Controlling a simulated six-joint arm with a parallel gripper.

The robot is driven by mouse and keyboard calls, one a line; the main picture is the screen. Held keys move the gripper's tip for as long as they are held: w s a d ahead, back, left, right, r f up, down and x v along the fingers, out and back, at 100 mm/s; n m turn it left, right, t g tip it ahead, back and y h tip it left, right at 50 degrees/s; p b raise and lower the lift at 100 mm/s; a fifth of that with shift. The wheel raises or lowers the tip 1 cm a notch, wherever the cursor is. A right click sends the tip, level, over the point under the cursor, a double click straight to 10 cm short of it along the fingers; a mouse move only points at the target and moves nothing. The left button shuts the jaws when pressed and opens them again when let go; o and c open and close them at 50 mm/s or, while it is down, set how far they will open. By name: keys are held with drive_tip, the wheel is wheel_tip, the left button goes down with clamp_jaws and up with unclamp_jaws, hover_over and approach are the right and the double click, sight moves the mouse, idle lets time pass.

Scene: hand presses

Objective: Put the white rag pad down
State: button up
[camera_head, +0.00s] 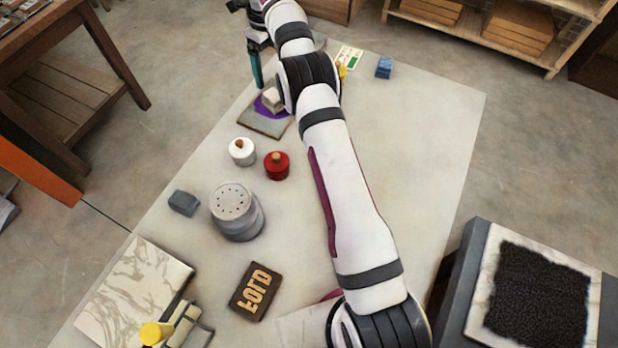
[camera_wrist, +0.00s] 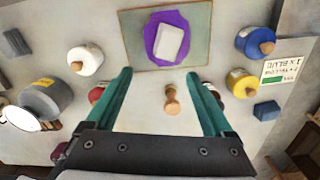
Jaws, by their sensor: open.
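The white rag pad (camera_head: 273,99) lies on a purple ink patch (camera_wrist: 152,50) on a flat grey slab (camera_head: 264,124). In the wrist view the pad (camera_wrist: 172,42) sits near the middle of the purple, beyond my fingertips. My gripper (camera_wrist: 160,76) is open, its two teal fingers spread and apart from the pad, with nothing held. In the head view one teal finger (camera_head: 255,70) shows just beyond the pad, and my arm hides part of that area. A small wooden knob-handled tool (camera_wrist: 172,99) appears between the fingers in the wrist view, apart from them.
White (camera_head: 242,151) and red (camera_head: 277,165) knobbed pots and a grey perforated tin (camera_head: 236,211) stand nearby. Blue (camera_wrist: 255,42) and yellow (camera_wrist: 243,83) pots, a text card (camera_wrist: 283,70) and a blue block (camera_head: 384,68) are on the other side. The table's right side is clear.

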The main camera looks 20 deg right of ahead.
drive_tip(key=s+a+r+n, duration=0.1)
drive_tip(key=s+r+n, duration=0.65)
drive_tip(key=r, duration=0.35)
drive_tip(key=s+a+r+n+y, duration=0.15)
drive_tip(key=s+n, duration=0.25)
drive_tip(key=s, duration=0.4)
drive_tip(key=s+r+n+h, duration=0.1)
drive_tip(key=s+r+n, duration=0.2)
drive_tip(key=s, duration=0.6)
drive_tip(key=s+f+n, duration=0.3)
drive_tip(key=s+n, duration=0.1)
drive_tip(key=s, duration=0.5)
drive_tip(key=s+a+f+n+y, duration=0.1)
drive_tip(key=s+f+n, duration=0.3)
drive_tip(key=s, duration=0.6)
drive_tip(key=shift+s+a+n, duration=0.2)
drive_tip(key=shift+s+n, duration=0.1)
drive_tip(key=shift+n, duration=0.25)
drive_tip(key=shift+o, duration=0.4)
drive_tip(key=shift+w+r, duration=0.1)
drive_tip(key=shift+w, duration=0.05)
